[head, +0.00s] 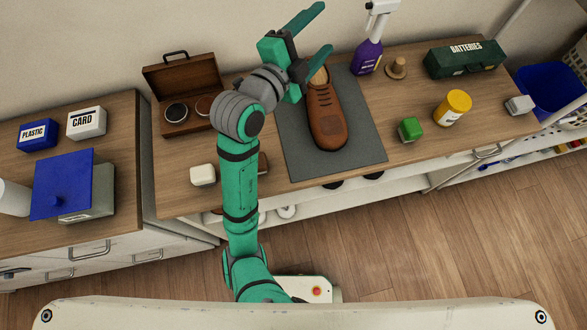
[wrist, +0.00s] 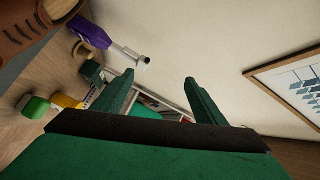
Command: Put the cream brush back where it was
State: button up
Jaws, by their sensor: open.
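A small cream block, which looks like the cream brush (head: 203,175), rests on the wooden counter near its front edge, left of the grey mat (head: 365,135). Its bristles cannot be made out. My gripper (head: 325,28) is open and empty, raised near the wall beyond the shoe, well apart from the cream block. In the wrist view my gripper (wrist: 160,78) has its two fingers spread with nothing between them. The cream block does not show in the wrist view. My arm crosses in front of the counter and partly hides a brown item (head: 263,165) beside it.
A brown shoe (head: 325,118) stands on the mat. An open wooden case (head: 180,80) with round tins is at the back left. A purple spray bottle (head: 367,55), green block (head: 410,129), yellow container (head: 453,107), grey block (head: 519,105) and batteries box (head: 466,59) stand right.

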jog(key=s+f+n+t+y, duration=0.1)
jog(key=s+f+n+y, duration=0.2)
jog(key=s+f+n, duration=0.2)
jog(key=s+f+n+t+y, duration=0.1)
jog(key=s+f+n+y, duration=0.2)
jog(key=f+n, duration=0.5)
jog(key=s+f+n+t+y, duration=0.1)
jog(key=s+f+n+y, duration=0.2)
jog(key=s+f+n, duration=0.3)
jog(key=shift+s+a+f+n+y, duration=0.1)
jog(key=shift+s+f+n+y, duration=0.35)
jog(key=shift+n, duration=0.45)
jog(key=s+a+f, duration=0.2)
jog(key=s, duration=0.9)
jog(key=s+a+f+g, duration=0.1)
jog(key=s+a+f, duration=0.1)
jog(key=s, duration=0.9)
jog(key=shift+s+a+f+g, duration=0.3)
jog(key=shift+f, duration=0.55)
